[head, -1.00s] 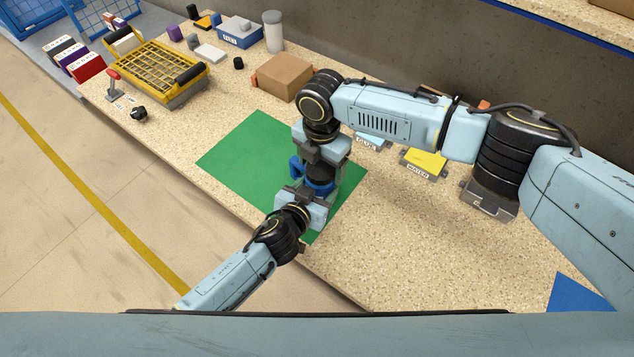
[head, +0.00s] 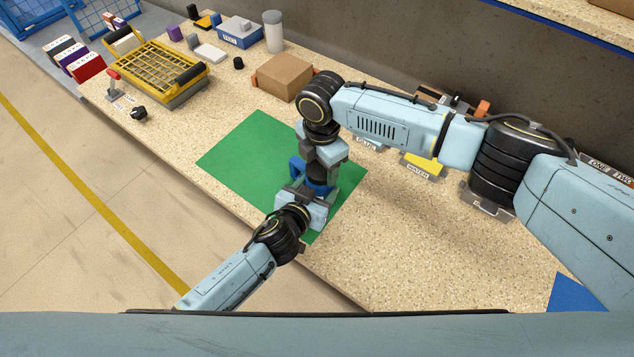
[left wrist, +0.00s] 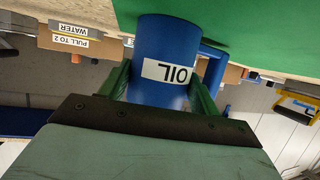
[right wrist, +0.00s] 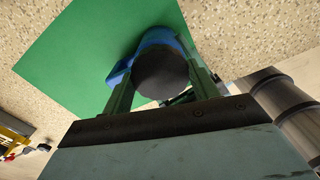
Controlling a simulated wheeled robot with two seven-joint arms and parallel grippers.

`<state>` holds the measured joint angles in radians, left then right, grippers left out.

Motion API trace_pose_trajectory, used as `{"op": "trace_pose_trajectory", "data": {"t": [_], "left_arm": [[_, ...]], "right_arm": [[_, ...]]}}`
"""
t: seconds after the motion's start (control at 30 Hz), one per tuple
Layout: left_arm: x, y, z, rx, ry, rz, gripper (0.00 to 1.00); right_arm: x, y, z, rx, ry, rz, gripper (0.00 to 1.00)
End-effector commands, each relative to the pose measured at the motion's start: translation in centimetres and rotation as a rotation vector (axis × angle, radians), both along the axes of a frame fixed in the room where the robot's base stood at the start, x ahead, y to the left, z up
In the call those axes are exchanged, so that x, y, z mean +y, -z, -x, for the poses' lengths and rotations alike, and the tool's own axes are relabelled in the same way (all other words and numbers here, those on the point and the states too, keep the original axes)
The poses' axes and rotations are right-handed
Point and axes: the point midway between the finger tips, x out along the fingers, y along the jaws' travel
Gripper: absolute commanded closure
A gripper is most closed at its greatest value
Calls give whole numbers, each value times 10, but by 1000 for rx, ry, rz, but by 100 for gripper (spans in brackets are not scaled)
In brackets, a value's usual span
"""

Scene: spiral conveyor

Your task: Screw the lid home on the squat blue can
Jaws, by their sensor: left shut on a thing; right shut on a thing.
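The squat blue can (head: 296,166) stands on the green mat (head: 237,160), largely hidden behind my grippers in the head view. In the left wrist view the can (left wrist: 160,55) shows its white OIL label upside down and a blue handle at its right. My left gripper (head: 310,192) is shut around the can's side. In the right wrist view a round black lid (right wrist: 160,73) covers the can's top, with blue showing around it. My right gripper (head: 322,168) is shut on the lid from above. I cannot see the seam between lid and can.
A brown box (head: 285,77) stands behind the mat. A yellow wire basket (head: 158,72) is at the left. A yellow WATER-labelled piece (head: 422,165) sits under my right arm.

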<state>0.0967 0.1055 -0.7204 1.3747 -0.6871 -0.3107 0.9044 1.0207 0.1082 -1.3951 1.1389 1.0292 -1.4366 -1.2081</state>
Motion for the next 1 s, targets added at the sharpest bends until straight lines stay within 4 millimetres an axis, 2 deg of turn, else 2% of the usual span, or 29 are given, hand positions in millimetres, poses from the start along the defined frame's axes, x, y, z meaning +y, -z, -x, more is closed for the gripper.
{"op": "trace_pose_trajectory", "data": {"t": [0.1, 0.23, 0.4, 0.43, 0.6, 0.87, 1.0], "left_arm": [[1, 1, 0, 2, -2, -2, 100], [1, 1, 0, 2, -2, -2, 100], [1, 1, 0, 2, -2, -2, 100], [1, 1, 0, 2, -2, -2, 100], [1, 1, 0, 2, -2, -2, 100], [1, 1, 0, 2, -1, -3, 100], [1, 1, 0, 2, -1, -3, 100]], "right_arm": [[1, 1, 1, 4, 236, -2, 68], [0, 1, 1, 4, 448, -1, 68], [0, 0, 0, 0, 457, 0, 68], [0, 0, 0, 0, 457, 0, 37], [0, 0, 0, 0, 455, 0, 15], [0, 0, 0, 0, 454, 0, 15], [0, -11, 0, -1, 454, -2, 15]]}}
